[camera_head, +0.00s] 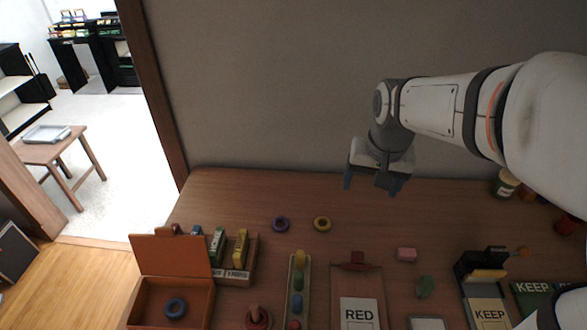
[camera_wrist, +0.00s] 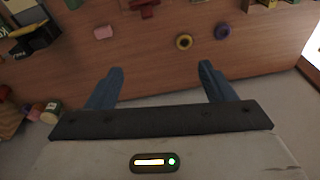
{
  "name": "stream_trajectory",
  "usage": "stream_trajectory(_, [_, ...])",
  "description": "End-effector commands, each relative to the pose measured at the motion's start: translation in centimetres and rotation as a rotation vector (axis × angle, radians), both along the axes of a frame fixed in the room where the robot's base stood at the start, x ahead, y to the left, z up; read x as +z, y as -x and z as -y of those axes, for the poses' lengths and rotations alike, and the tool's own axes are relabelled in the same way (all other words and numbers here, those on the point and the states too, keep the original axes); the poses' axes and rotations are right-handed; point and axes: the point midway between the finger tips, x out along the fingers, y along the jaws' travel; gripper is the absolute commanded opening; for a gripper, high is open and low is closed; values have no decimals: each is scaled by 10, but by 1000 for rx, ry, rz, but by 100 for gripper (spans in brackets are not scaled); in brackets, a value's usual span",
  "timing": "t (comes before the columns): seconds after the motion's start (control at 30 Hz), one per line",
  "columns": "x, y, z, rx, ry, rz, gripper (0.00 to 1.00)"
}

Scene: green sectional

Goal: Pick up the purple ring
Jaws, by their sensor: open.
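The purple ring (camera_head: 281,224) lies flat on the wooden table, left of a yellow ring (camera_head: 322,223). In the wrist view the purple ring (camera_wrist: 222,31) is at the upper right, beside the yellow ring (camera_wrist: 184,42). My gripper (camera_head: 372,186) is open and empty, above the back of the table, to the right of both rings and apart from them. Its two blue fingers also show in the wrist view (camera_wrist: 161,85), spread wide with nothing between them. A dark blue ring (camera_head: 175,308) lies inside an open orange-brown box (camera_head: 140,297) at the front left.
A wooden rack (camera_head: 254,272) with small boxes and a long tray of coloured pieces (camera_head: 289,318) stand in front of the rings. A pink block (camera_head: 407,254) and a green piece (camera_head: 425,287) lie to the right. The table behind the rings is clear up to the wall.

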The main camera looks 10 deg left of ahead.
Motion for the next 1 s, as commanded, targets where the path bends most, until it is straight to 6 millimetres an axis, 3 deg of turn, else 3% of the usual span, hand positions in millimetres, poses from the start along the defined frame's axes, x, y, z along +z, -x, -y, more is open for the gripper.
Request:
stream_trajectory(0.03, [-17,-19,-14,-1,-2,-20,76])
stream_trajectory(0.2, [-58,-71,-58,-32,-8,-65,76])
stream_trajectory(0.37, [-110,-113,-105,-59,-8,-107,76])
stream_trajectory(0.5, [-164,-141,-149,-84,-2,-143,76])
stream_trajectory(0.7, [-234,-162,-201,-116,10,-179,76])
stream_trajectory(0.8, [-256,-166,-216,-127,14,-190,76])
stream_trajectory(1.0, [-278,-168,-229,-136,18,-199,76])
